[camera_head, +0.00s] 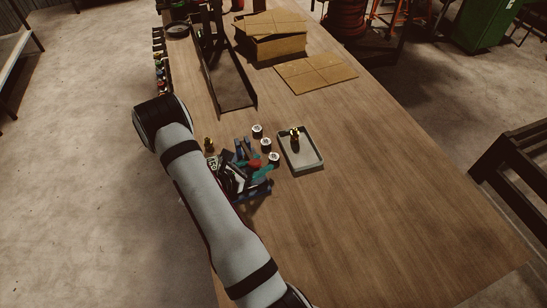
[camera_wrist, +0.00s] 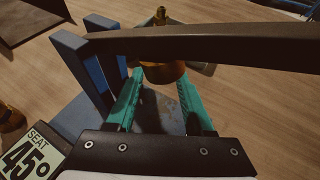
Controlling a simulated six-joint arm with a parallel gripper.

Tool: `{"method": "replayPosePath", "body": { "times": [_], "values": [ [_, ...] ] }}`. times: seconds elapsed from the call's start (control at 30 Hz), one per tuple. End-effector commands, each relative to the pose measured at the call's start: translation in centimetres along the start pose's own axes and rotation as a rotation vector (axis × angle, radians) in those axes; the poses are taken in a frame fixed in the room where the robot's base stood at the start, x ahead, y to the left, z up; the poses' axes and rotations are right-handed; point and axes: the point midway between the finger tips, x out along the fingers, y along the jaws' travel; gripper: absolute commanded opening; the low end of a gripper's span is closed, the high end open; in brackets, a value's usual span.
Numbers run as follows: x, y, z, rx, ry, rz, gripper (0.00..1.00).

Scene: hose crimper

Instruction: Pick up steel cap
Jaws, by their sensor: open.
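Three small silver caps with pale tops stand in a loose row on the table in the head view: a far cap (camera_head: 257,131), a middle cap (camera_head: 266,145) and a near cap (camera_head: 274,158). My gripper (camera_head: 257,168) is low over the table, just left of the near cap. In the wrist view, my gripper (camera_wrist: 161,78) has its two teal fingers apart. A round, gold-brown piece (camera_wrist: 164,73) shows at the gap between the fingertips, partly hidden by a dark bar. I cannot tell whether it is a steel cap or whether the fingers touch it.
A grey tray (camera_head: 308,163) with a brass fitting (camera_head: 295,140) stands right of the caps. Another brass fitting (camera_head: 209,145) is at the left. A blue upright (camera_wrist: 72,55) and a "SEAT 45" label (camera_wrist: 22,155) are near my fingers. The table's right side is clear.

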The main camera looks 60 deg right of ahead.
Motion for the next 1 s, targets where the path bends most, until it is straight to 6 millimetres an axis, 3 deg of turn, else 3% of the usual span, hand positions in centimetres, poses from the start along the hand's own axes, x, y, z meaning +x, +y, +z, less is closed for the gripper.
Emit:
{"method": "replayPosePath", "body": {
  "times": [0.2, 0.47, 0.77, 1.0],
  "values": [
    [4.2, -0.1, 0.0, 0.001, 0.0, -0.005, 0.53],
    [5.0, -0.1, 0.0, 0.0, 0.0, -0.001, 0.53],
    [5.0, -0.1, 0.0, 0.0, 0.0, -0.001, 0.03],
    [5.0, -0.1, 0.0, 0.001, 0.0, -0.002, 0.0]
  ]
}}
